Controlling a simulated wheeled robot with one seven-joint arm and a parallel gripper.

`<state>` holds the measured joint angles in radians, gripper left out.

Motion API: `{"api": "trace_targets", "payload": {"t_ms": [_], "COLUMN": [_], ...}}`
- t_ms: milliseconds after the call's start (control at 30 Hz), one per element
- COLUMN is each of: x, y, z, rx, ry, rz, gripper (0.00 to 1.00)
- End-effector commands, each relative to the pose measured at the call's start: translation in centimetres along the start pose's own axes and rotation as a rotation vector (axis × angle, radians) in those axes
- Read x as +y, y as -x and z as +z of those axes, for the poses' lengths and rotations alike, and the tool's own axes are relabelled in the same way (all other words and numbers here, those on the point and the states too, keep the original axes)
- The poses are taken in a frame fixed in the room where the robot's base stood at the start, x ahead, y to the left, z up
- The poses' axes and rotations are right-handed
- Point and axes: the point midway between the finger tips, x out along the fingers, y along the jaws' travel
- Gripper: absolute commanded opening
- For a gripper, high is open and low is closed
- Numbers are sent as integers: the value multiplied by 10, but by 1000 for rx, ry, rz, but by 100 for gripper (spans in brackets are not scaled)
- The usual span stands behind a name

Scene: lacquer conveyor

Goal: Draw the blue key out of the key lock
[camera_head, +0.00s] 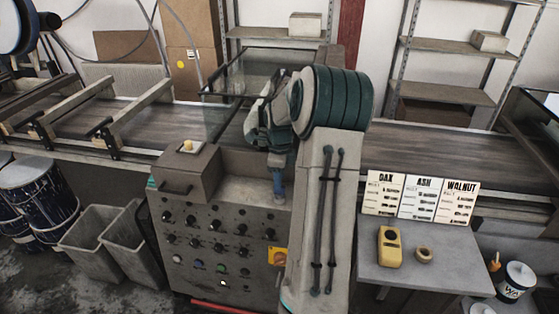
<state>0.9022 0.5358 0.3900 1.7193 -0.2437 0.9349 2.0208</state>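A blue upright piece (277,184), which looks like the blue key, shows just below my gripper (277,164), over the right part of the control cabinet's top (240,190). My gripper points down there, partly hidden by my own arm. I cannot see whether its fingers are closed on the blue piece or only around it. The key lock itself cannot be made out, and I cannot tell whether the key sits in it.
The cabinet's front carries several black knobs, coloured buttons and a yellow switch (277,257). A raised box (186,172) with a pale button stands at its left. Behind runs the conveyor (420,153). A side table (400,272) at right holds a yellow device (389,247).

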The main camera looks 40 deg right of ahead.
Motion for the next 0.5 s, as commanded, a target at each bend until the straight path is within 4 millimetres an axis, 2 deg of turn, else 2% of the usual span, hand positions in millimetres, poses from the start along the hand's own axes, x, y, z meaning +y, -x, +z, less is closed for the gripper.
{"api": "trace_targets", "payload": {"t_ms": [200,500], "x": [0,0], "y": [-31,-43], "z": [0,0], "rx": [0,-1], "ry": [1,2], "rz": [3,0], "gripper": [38,38]}}
